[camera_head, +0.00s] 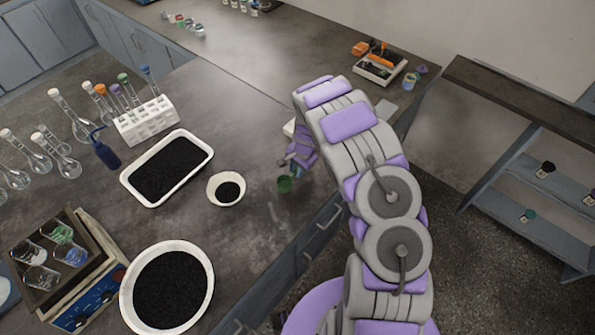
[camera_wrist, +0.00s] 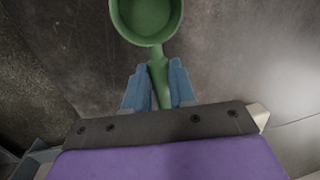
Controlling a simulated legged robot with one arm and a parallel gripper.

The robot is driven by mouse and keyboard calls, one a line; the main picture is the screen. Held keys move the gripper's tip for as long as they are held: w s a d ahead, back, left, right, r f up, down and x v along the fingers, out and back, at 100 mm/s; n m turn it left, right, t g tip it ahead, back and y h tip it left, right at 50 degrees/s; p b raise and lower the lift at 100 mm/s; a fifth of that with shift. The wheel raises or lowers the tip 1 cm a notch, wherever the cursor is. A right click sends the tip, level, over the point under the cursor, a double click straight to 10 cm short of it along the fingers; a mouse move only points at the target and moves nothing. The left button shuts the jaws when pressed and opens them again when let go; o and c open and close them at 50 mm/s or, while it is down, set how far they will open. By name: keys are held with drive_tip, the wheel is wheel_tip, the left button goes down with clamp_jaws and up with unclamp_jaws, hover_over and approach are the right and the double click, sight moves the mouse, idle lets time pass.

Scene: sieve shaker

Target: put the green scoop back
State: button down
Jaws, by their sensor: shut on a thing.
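The green scoop (camera_wrist: 147,20) fills the top middle of the wrist view, its round bowl empty and its handle pointing down between my fingers. My gripper (camera_wrist: 159,72) is shut on the scoop's handle. In the head view the scoop (camera_head: 285,184) is small, in front of my gripper (camera_head: 292,160), over the dark bench near its front edge. Whether it touches the bench is not clear. A white piece by my gripper is partly hidden behind my arm.
A small white bowl (camera_head: 226,189), a white tray (camera_head: 128,181) and a large white bowl (camera_head: 207,300) hold black grains. A white tube rack (camera_head: 146,122), several flasks and a blue-fronted shaker (camera_head: 95,298) stand at left. An organiser tray (camera_head: 378,72) stands at the back right.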

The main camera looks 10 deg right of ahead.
drive_tip(key=shift+w+a+f, duration=0.1)
drive_tip(key=shift+a+f, duration=0.3)
drive_tip(key=shift+f, duration=0.3)
drive_tip(key=shift+d, duration=0.1)
drive_tip(key=c, duration=1)
unclamp_jaws()
drive_tip(key=shift+d, duration=0.3)
drive_tip(key=shift+o, duration=0.3)
drive_tip(key=shift+a, duration=0.1)
drive_tip(key=shift+a, duration=0.1)
